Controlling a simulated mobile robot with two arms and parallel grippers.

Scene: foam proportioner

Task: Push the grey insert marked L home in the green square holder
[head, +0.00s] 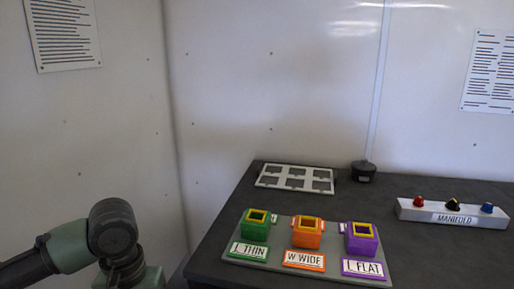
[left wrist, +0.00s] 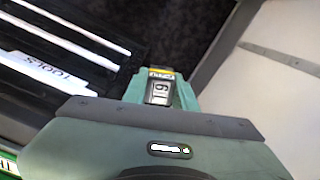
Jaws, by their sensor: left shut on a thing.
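The green square holder (head: 257,225) stands at the left of a grey base plate, with a yellow rim around a dark opening and a label (head: 248,250) ending in THIN. My left arm shows at the lower left in the head view, with its gripper out of that picture. In the left wrist view my left gripper (left wrist: 160,88) is shut on a small grey piece (left wrist: 159,93) with a yellow strip behind it. This looks like the grey insert, but its mark is too blurred to read. My right gripper is not in view.
An orange holder (head: 306,232) and a purple holder (head: 361,238) stand right of the green one. Behind are a pale tray (head: 262,181) with several dark recesses and a black knob (head: 363,171). A manifold block (head: 408,213) sits at right. A TOOLS label (left wrist: 62,76) shows in the wrist view.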

